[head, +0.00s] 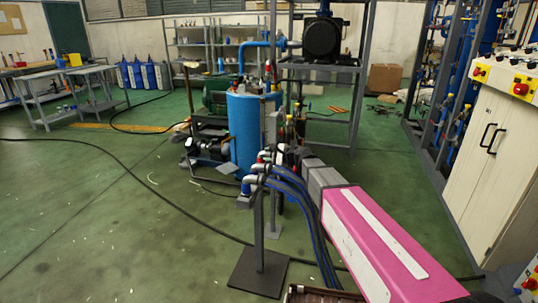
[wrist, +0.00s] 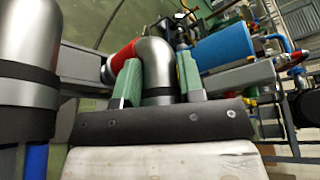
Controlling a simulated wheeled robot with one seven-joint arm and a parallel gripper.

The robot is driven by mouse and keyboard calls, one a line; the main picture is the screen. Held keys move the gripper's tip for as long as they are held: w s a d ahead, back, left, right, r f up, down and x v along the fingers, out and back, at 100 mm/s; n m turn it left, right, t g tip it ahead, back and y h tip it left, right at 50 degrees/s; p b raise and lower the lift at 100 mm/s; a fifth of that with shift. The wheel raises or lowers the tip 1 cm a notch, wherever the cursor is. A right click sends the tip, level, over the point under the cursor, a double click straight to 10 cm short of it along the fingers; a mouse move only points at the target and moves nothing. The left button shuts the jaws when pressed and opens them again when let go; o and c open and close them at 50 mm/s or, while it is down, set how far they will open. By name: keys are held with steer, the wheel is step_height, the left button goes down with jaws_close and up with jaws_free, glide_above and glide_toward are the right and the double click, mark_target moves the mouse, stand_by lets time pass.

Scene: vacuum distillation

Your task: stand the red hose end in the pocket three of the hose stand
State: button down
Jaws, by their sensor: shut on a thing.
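The red hose end is a silver elbow (wrist: 155,62) with a red collar (wrist: 122,57) in the wrist view. My gripper (wrist: 159,78) has its two green fingers on either side of the elbow and is shut on it. In the head view, the red collar (head: 262,156) shows small at the top of a cluster of hose ends, beside my gripper (head: 279,153). The hose stand (head: 258,232) is a dark post on a square black base plate. Its pockets are hidden by the hose ends, so I cannot tell whether the red end sits in one.
Other silver hose ends with blue collars (head: 247,187) sit close by, with blue hoses (head: 305,208) running down to the right. Another silver elbow (wrist: 26,75) is near in the wrist view. A blue tank (head: 244,132) stands behind.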

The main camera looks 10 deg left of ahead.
steer(key=shift+f, duration=0.55)
steer(key=c, duration=0.6)
jaws_free()
steer(key=shift+c, duration=0.2)
steer(key=v, duration=1.1)
steer(key=shift+s+f, duration=0.1)
steer(key=shift+f, duration=0.05)
steer(key=s+d+f+n+g+h, duration=0.2)
steer(key=s+d+f, duration=0.4)
steer(key=d, duration=0.4)
steer(key=s+d+f+n+g+h, duration=0.2)
steer(key=s+d+f+n+h, duration=0.3)
steer(key=d, duration=0.5)
steer(key=s+d+f+n+g+h, duration=0.2)
steer(key=s+d+f+n+h, duration=0.2)
steer(key=s+d+f+h, duration=0.3)
steer(key=s+d+f, duration=0.1)
steer(key=d+f, duration=0.1)
steer(key=d, duration=0.1)
steer(key=shift+s+d+f, duration=0.25)
steer(key=shift+s+d, duration=0.05)
